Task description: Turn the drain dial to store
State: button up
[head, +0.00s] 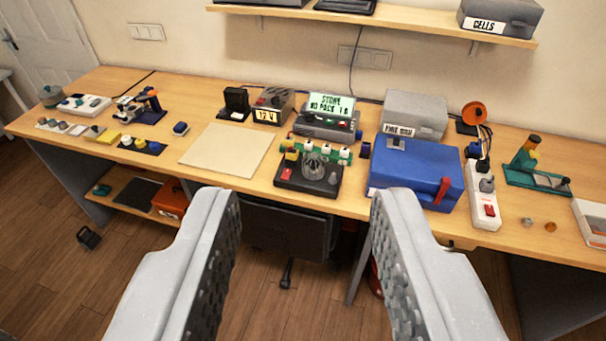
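My gripper (304,196) is open and empty, its two grey fingers wide apart in front of the bench's front edge. Between and beyond them a black unit (298,185) sits near that edge. It has a red switch (287,174), a wire dome (315,168) and a small grey knob (333,179). Behind it stands a grey device (327,127) with a lit green display (331,106) that seems to read "STORE" or "STONE", "NO PACK 1 A". I cannot tell which part is the drain dial; no dial marking is legible.
A blue case (415,178) with a red latch stands right of the black unit. A beige mat (226,150) lies clear to its left. A green strip (322,151) with white parts runs just behind it. A white power strip (484,200) is farther right. A shelf (400,24) hangs above.

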aim_at(332, 181)
jog(key=i, duration=0.95)
jog(key=k, duration=0.6)
jog(key=z, duration=0.6)
jog(key=i, duration=1.2)
jog(key=u, duration=0.15)
